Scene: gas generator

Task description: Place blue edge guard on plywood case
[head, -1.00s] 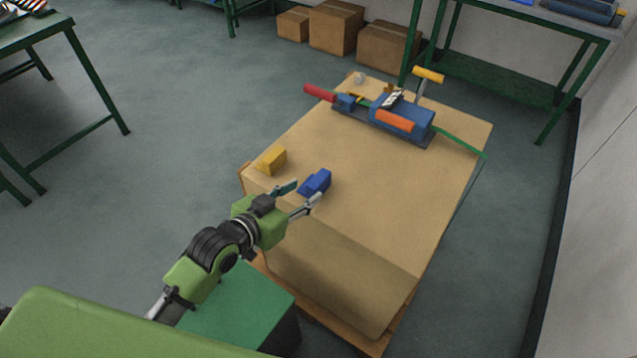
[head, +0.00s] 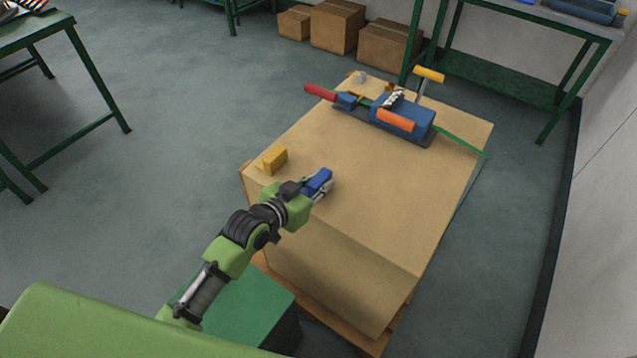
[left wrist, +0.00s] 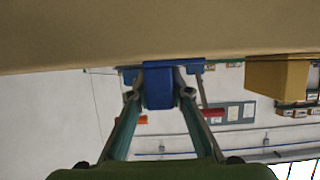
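The blue edge guard (head: 319,179) lies on top of the plywood case (head: 374,190), near its near-left edge. My left gripper (head: 318,190) reaches it from the lower left, with one finger on each side. In the left wrist view the blue edge guard (left wrist: 159,84) sits between the fingertips of my left gripper (left wrist: 160,97). The fingers are close against its sides and look shut on it. The guard appears at or very near the case surface (left wrist: 100,35); I see no clear gap. My right gripper is not in view.
A yellow edge guard (head: 273,160) sits near the case's left corner. A blue tool with an orange part (head: 400,118) and a green strap (head: 460,142) lie at the far end. The middle of the top is clear.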

